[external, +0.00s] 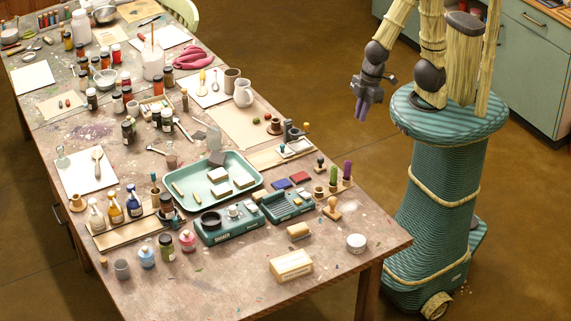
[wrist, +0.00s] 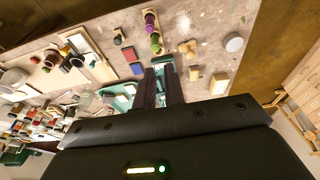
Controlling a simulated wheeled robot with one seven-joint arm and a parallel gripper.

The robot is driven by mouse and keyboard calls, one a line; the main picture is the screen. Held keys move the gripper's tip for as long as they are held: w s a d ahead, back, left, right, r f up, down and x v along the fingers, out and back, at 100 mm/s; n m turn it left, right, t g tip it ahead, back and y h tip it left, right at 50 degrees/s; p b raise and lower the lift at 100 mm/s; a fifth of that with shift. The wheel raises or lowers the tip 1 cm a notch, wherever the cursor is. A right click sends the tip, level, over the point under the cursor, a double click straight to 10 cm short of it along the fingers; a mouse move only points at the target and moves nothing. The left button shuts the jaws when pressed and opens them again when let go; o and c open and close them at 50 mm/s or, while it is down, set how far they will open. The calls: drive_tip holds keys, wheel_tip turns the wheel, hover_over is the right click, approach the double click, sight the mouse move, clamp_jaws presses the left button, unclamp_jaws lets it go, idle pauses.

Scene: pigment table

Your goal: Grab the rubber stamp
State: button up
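The rubber stamp (external: 331,208), a wooden piece with a rounded knob handle, stands near the table's right edge in the external view. It also shows in the wrist view (wrist: 188,47), above and right of the fingertips. My gripper (external: 361,112) is in the air beyond the table's right edge, well apart from the stamp, with its fingers pointing down. In the wrist view my gripper (wrist: 160,72) has two dark fingers with a narrow gap between them and nothing held there.
Beside the stamp are a rack with green and purple cylinders (external: 346,170), a wooden block (external: 299,230), a white round tin (external: 356,242) and teal cases (external: 228,229). A teal tray (external: 180,203) is farther left. The table's front right corner is mostly clear.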

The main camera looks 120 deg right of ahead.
sight(332, 207)
drive_tip(key=o, duration=0.8)
drive_tip(key=w+a+f+n+h+b, duration=0.1)
drive_tip(key=a+f+n+h+b, duration=0.2)
drive_tip(key=f+n, duration=0.3)
drive_tip(key=w+a+f+n+h+b, duration=0.1)
drive_tip(key=a+f+n+h+b, duration=0.1)
drive_tip(key=a+f+n+h, duration=0.3)
drive_tip(key=w+a+f+n+t+h+b, duration=0.1)
drive_tip(key=a+f+n+h, duration=0.4)
drive_tip(key=f, duration=0.6)
drive_tip(key=shift+w+a+n+b, duration=0.5)
drive_tip(key=shift+n+b, duration=0.3)
drive_tip(key=shift+b, duration=0.5)
drive_tip(key=a+n+t, duration=0.1)
drive_tip(key=a+t, duration=0.1)
drive_tip(key=a+f+n+t+b, duration=0.1)
drive_tip(key=a+n+t, duration=0.1)
drive_tip(key=a+t, duration=0.1)
drive_tip(key=a+f+n+t+h, duration=0.1)
drive_tip(key=a+n+t, duration=0.1)
drive_tip(key=a, duration=0.1)
drive_tip(key=shift+w+f+b, duration=0.1)
drive_tip(key=shift+w+b, duration=0.2)
drive_tip(key=shift+w, duration=0.05)
drive_tip(key=shift+d, duration=0.15)
